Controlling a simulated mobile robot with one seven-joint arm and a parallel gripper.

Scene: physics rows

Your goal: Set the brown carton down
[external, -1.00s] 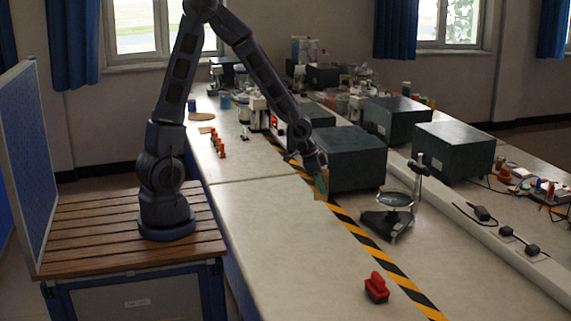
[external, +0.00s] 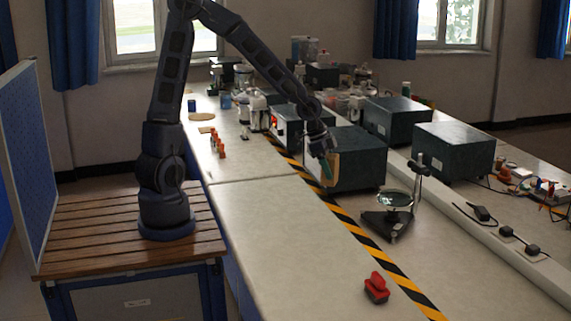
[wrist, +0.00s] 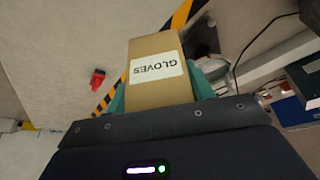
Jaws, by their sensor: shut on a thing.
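The brown carton (wrist: 155,90), with a white "GLOVES" label, is held between the teal fingers of my gripper (wrist: 160,95) in the wrist view. In the external view, my gripper (external: 328,168) is in front of a dark box-shaped device, with a small part of the carton (external: 334,164) showing beside the fingers. The carton appears to be above the bench. The arm and fingers hide part of it in the external view.
The dark device (external: 352,158) stands close behind my gripper. A magnifier stand (external: 391,208) is to its right. A yellow-black striped tape (external: 352,225) crosses the bench. A red-handled object (external: 377,288) sits near the front; the left bench surface (external: 270,235) is clear.

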